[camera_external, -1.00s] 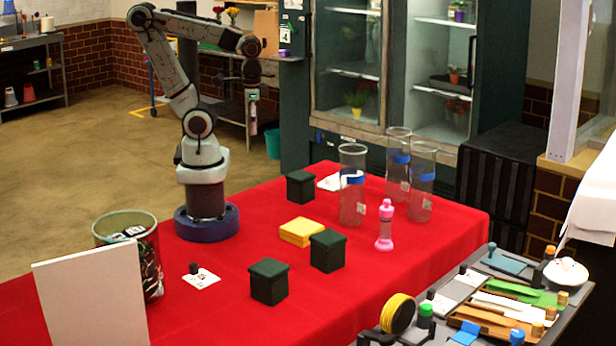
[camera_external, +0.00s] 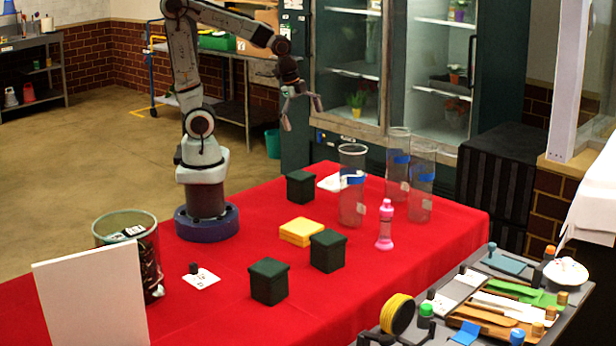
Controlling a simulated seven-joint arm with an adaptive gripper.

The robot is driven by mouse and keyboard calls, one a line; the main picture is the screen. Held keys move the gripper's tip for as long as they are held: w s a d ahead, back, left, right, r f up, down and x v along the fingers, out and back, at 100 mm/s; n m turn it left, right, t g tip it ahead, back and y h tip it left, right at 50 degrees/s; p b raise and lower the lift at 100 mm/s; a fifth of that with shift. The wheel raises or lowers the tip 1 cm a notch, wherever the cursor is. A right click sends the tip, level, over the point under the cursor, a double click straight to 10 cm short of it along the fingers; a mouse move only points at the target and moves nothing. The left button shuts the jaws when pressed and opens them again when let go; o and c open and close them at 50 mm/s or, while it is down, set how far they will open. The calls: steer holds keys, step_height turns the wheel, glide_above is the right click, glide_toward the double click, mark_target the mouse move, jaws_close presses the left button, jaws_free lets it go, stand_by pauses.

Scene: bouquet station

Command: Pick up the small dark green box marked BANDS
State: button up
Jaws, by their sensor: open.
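Three small dark green boxes stand on the red table in the external view. One box (camera_external: 300,187) is at the back, in front of the fridge. Another box (camera_external: 327,250) is near the middle, beside the yellow stack. A third box (camera_external: 268,282) is nearer the front. No marking is legible on any of them, so I cannot tell which says BANDS. My gripper (camera_external: 302,112) is open and empty, its fingers spread. It is high in the air and appears in the picture above the back box, clear of everything.
Clear cylinders with blue bands (camera_external: 352,208) and a pink bottle (camera_external: 385,225) stand at the right. A yellow stack (camera_external: 301,232) lies mid-table. A glass bin (camera_external: 128,228) and a white panel (camera_external: 92,298) are at the left. A tool-covered surface (camera_external: 470,290) is front right.

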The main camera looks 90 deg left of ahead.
steer(key=w+a+f, duration=0.4)
steer(key=a+f, duration=0.1)
steer(key=a, duration=0.2)
steer(key=n+g, duration=0.2)
steer(key=g, duration=0.1)
glide_above(301, 175)
steer(key=shift+h, duration=0.4)
step_height(301, 175, down, 9)
steer(key=shift+a+r, duration=0.15)
steer(key=shift+r, duration=0.05)
steer(key=shift+s+f, duration=0.1)
steer(key=shift+f, duration=0.25)
step_height(301, 175, down, 6)
steer(key=shift+r, duration=0.15)
steer(key=c, duration=1.3)
